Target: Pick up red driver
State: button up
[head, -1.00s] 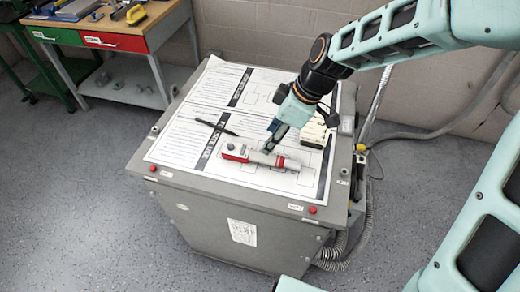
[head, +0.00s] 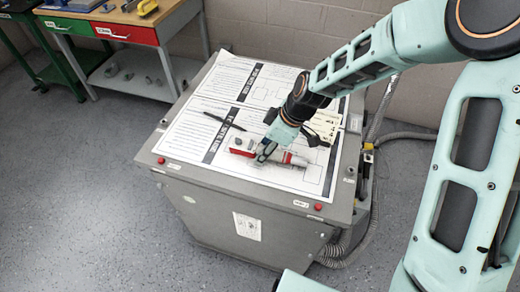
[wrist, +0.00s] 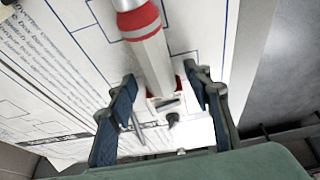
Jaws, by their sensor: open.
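The red driver (wrist: 151,52), a grey cylinder-like body with red bands, lies on the printed sheet on the cabinet top. Its red-banded end also shows in the head view (head: 297,160). My gripper (wrist: 160,78) is open, and its two fingers stand on either side of the driver's near end in the wrist view. In the head view my gripper (head: 262,158) is low over the sheet and hides the middle of the driver. A red and grey piece with small knobs (head: 241,147) is just left of the fingers. I cannot tell whether the fingers touch anything.
A pale block (head: 325,125) is behind my gripper. The grey cabinet (head: 235,225) has red buttons along its front edge. A workbench (head: 128,32) with tools stands at the back left.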

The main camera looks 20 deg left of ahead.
aim_at(260, 146)
jog(key=c, duration=1.2)
jog(key=shift+c, duration=0.2)
jog(key=shift+r, duration=0.1)
jog(key=shift+w+r, duration=0.1)
jog(key=shift+r, duration=0.3)
notch_tip(260, 146, up, 2)
jog(key=shift+r, duration=0.1)
jog(key=s+r, duration=1)
jog(key=s, duration=0.4)
jog(key=shift+a+b, duration=0.25)
jog(key=shift+b, duration=0.15)
